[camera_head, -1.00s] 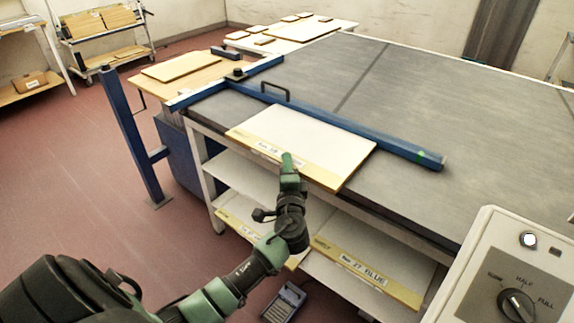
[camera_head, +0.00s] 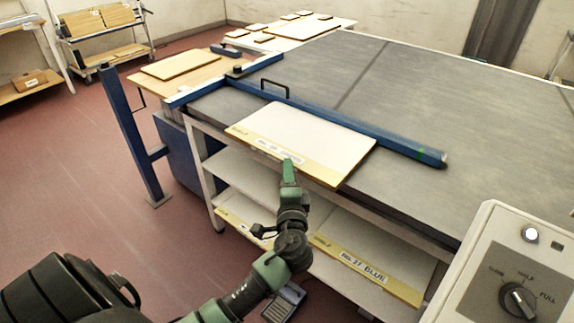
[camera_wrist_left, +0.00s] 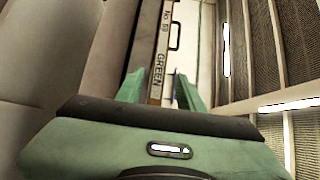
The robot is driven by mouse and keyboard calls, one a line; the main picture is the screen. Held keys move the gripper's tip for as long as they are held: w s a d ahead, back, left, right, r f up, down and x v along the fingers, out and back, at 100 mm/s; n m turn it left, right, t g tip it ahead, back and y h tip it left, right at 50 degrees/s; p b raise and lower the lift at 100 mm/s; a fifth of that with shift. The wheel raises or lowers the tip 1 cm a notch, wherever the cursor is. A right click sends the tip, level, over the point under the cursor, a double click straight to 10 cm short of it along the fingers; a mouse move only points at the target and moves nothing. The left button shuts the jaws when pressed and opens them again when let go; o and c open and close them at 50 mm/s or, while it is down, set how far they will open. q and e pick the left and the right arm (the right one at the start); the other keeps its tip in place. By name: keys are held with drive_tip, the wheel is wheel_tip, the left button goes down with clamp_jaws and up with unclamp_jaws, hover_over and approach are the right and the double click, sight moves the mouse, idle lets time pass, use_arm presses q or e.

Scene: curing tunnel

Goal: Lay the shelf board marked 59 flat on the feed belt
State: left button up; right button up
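The shelf board marked 59 (camera_head: 315,135) is pale with a yellowish front edge. In the head view it lies flat on the grey feed belt (camera_head: 450,110), at the belt's near edge and alongside the blue guide bar. Its label reads No 59 GREEN in the left wrist view (camera_wrist_left: 160,60). My left gripper (camera_head: 289,166) is at the board's front edge, near the label. In the left wrist view its two green fingers (camera_wrist_left: 160,88) stand apart, with the labelled edge showing between and beyond them. Whether they touch it cannot be told. My right gripper is not in view.
The blue guide bar (camera_head: 350,126) with a black handle crosses the belt behind the board. A board labelled No. 27 BLUE (camera_head: 372,277) lies on the shelf below, beside another board. A control panel (camera_head: 505,270) with a knob stands at the lower right. A blue post (camera_head: 130,140) stands at left.

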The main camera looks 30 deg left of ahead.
use_arm(q)
drive_tip(key=v, duration=0.6)
drive_tip(key=shift+s+d+b, duration=0.2)
drive_tip(key=shift+s+b, duration=0.1)
drive_tip(key=shift+b, duration=0.15)
drive_tip(key=s+d+f+g+h, duration=0.2)
drive_tip(key=s+f, duration=0.1)
drive_tip(key=f, duration=0.9)
drive_tip(key=s+d+f+g+h, duration=0.1)
drive_tip(key=s+f+g+h, duration=0.15)
drive_tip(key=f, duration=0.95)
drive_tip(key=s+d+f+g+h, duration=0.2)
drive_tip(key=f+h, duration=0.1)
drive_tip(key=f, duration=0.8)
drive_tip(key=s+d+f+n+g+h, duration=0.2)
drive_tip(key=s+f+n+g, duration=0.2)
drive_tip(key=s+f, duration=1.4)
drive_tip(key=s+f+n+g, duration=0.1)
drive_tip(key=s+f+n, duration=0.1)
drive_tip(key=s, duration=0.6)
drive_tip(key=s+f+n+g+h, duration=0.1)
drive_tip(key=s+f+n+g, duration=0.1)
drive_tip(key=s, duration=0.7)
drive_tip(key=shift+s+f, duration=0.25)
drive_tip(key=shift+f, duration=0.15)
